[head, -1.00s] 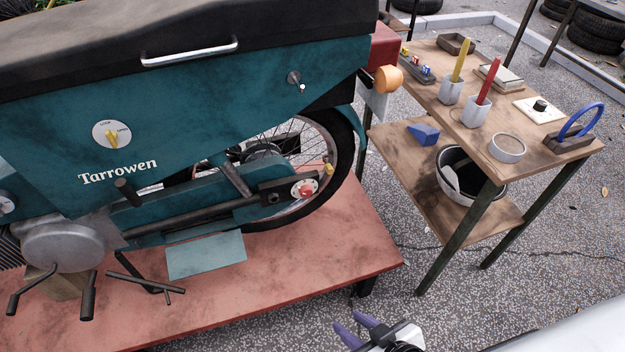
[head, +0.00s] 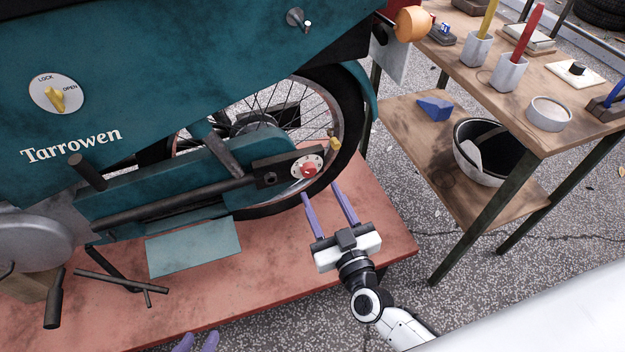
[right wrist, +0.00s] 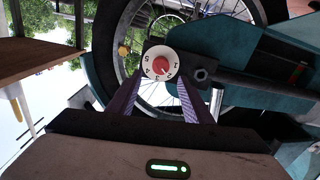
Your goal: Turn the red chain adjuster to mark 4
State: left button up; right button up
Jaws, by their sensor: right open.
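The red chain adjuster (head: 309,169) is a small red knob on a pale round dial at the rear wheel hub of the teal motorcycle. In the right wrist view the knob (right wrist: 160,66) sits on a dial with upside-down marks, 1 and 2 at its right side. A pale line on the knob seems to point near 2, but I cannot be sure. My right gripper (head: 320,190) is open and empty, its purple fingers just short of the dial, one on either side.
The motorcycle stands on a red platform (head: 350,235). A dark bolt (head: 270,179) sits beside the dial, and a yellow valve cap (head: 335,144) is on the wheel. A wooden table (head: 540,78) with cups and a bucket (head: 490,150) stands at right.

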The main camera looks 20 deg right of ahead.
aim_at(310, 172)
jog(key=w+b, duration=0.1)
jog(key=w, duration=0.5)
jog(key=shift+w+a, duration=0.1)
jog(key=shift+w, duration=0.25)
jog(key=c, duration=1.1)
